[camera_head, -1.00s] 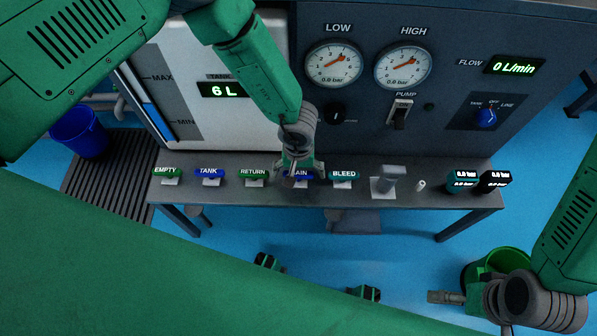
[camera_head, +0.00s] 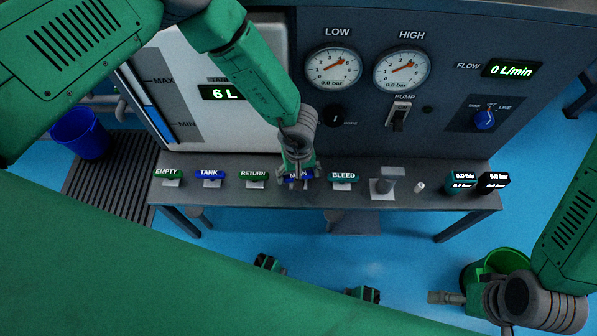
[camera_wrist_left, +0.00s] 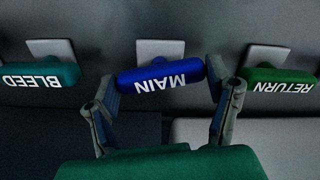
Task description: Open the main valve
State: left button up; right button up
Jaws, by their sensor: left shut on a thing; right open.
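The blue main valve handle (camera_wrist_left: 161,75), labelled MAIN, lies crosswise on the bench front in the left wrist view. My left gripper (camera_wrist_left: 162,98) has one finger at each end of the handle and is shut on it. In the head view my left gripper (camera_head: 298,172) covers much of the main handle (camera_head: 300,177), and only part of its blue label shows. My right gripper (camera_head: 447,298) is at the lower right, away from the bench, open and empty beside a green bucket.
The green return handle (camera_head: 253,174) and the teal bleed handle (camera_head: 343,176) sit close on either side. The tank (camera_head: 210,174) and empty (camera_head: 167,173) handles are farther left. Two small gauges (camera_head: 478,181) stand at the right. The pressure dials (camera_head: 333,68) read 0.0 bar.

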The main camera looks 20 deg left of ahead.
pick_arm(q)
jog(key=n+p, duration=0.1)
jog(key=n, duration=0.6)
jog(key=n+p, duration=0.1)
jog(key=n, duration=0.3)
jog(key=shift+d+n+p, duration=0.1)
jog(key=shift+n+p, duration=0.2)
jog(key=shift+n, duration=0.1)
jog(key=shift+n+p, duration=0.4)
jog(key=shift+n, duration=1.3)
jog(key=o, duration=1.1)
jog(key=shift+o, duration=0.2)
jog(key=shift+r, duration=0.15)
notch_tip(320, 180, up, 12)
jog(key=shift+f, duration=0.2)
